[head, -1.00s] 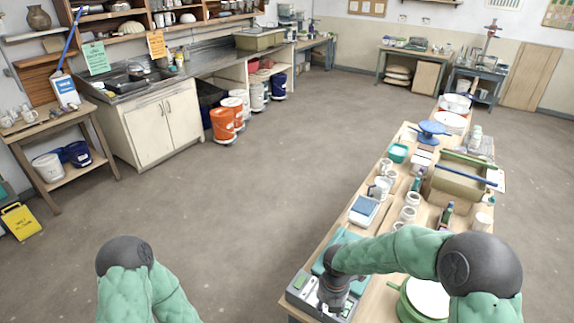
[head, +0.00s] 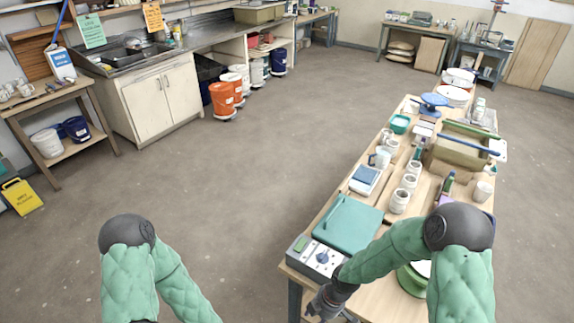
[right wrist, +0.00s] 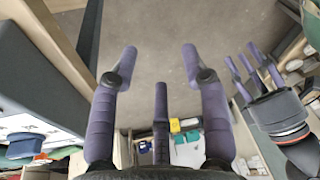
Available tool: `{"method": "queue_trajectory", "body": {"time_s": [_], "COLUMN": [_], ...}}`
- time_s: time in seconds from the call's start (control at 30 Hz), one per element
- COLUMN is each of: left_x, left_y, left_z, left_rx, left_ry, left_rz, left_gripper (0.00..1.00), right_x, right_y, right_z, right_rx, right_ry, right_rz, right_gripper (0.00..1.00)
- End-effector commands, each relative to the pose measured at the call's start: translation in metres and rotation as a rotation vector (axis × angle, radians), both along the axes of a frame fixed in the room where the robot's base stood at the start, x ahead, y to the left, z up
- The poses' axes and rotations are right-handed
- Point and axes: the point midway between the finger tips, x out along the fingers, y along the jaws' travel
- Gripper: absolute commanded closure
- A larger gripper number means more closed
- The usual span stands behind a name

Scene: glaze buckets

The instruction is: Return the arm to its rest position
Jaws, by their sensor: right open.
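My right arm bends down beside the near end of the long wooden table (head: 380,291). Its gripper (head: 325,306) hangs low at the table's near left corner, partly cut off by the frame. In the right wrist view the right gripper's purple fingers (right wrist: 160,62) are spread apart with nothing between them. My left arm shows at the lower left of the head view, and its hand is out of that frame. In the right wrist view my left gripper (right wrist: 253,70) appears at the right, its purple fingers apart and empty.
A control box (head: 322,257) and a teal mat (head: 348,224) lie at the table's near end, close to my right forearm. White jars (head: 400,201) stand farther back. The floor (head: 250,180) left of the table is clear.

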Motion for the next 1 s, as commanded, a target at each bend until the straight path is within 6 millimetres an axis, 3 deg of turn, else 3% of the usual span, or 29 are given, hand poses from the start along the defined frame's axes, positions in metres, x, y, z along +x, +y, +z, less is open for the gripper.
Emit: {"method": "queue_trajectory", "body": {"time_s": [0.03,0.1,0.3,0.43,0.63,1.0], "left_x": [0.0,0.0,-0.001,-0.001,-0.001,0.0], "left_y": [0.0,0.0,0.0,0.0,0.0,0.0], "left_z": [-0.016,-0.027,-0.058,-0.073,-0.084,-0.083], "left_rx": [0.0,0.0,0.0,0.0,0.0,0.0], "left_ry": [0.0,0.001,0.001,0.001,0.001,0.001], "left_rz": [0.0,0.0,0.0,0.0,0.0,0.0], "left_gripper": [0.6,0.6,0.6,0.6,0.6,0.6], "right_x": [-0.013,-0.026,-0.062,-0.082,-0.098,-0.101], "right_y": [0.002,0.004,0.005,0.0,-0.006,-0.007], "right_z": [-0.028,-0.053,-0.114,-0.143,-0.163,-0.164], "right_rx": [0.017,0.035,0.057,0.051,0.04,0.038], "right_ry": [0.049,0.109,0.28,0.371,0.437,0.448], "right_rz": [-0.142,-0.355,-0.962,-1.297,-1.589,-1.636], "right_gripper": [0.54,0.54,0.54,0.54,0.54,0.54]}}
